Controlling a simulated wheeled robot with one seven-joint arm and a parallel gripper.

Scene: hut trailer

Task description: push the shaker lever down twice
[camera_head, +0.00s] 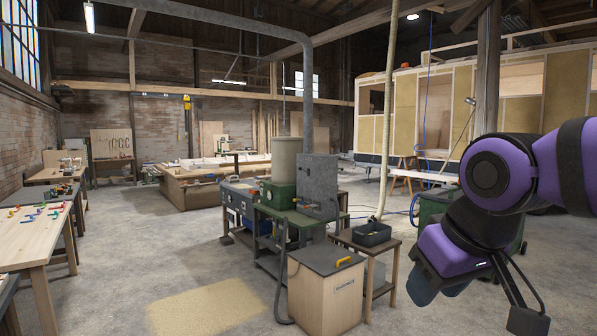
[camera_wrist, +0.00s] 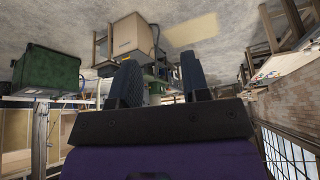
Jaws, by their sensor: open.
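A machine with a tall beige cylinder (camera_head: 285,158) on a green housing (camera_head: 278,194) stands on a green metal stand in mid-room. A small orange-red part (camera_head: 296,202) shows on its front; I cannot tell whether it is the shaker lever. A yellow handle (camera_head: 350,261) lies on the dark top of a wooden box in front; its function is unclear. My gripper (camera_head: 478,300) hangs in the air at the right, apart from the machine. In the wrist view my gripper (camera_wrist: 160,82) is open, its two dark fingers apart with nothing held between them.
The wooden box (camera_head: 325,297) and a small table with a black tray (camera_head: 371,235) stand before the machine. A green bin (camera_wrist: 45,72) is close to my arm. A workbench (camera_head: 35,238) stands at left. The floor between bench and machine is clear, with a sawdust patch (camera_head: 205,306).

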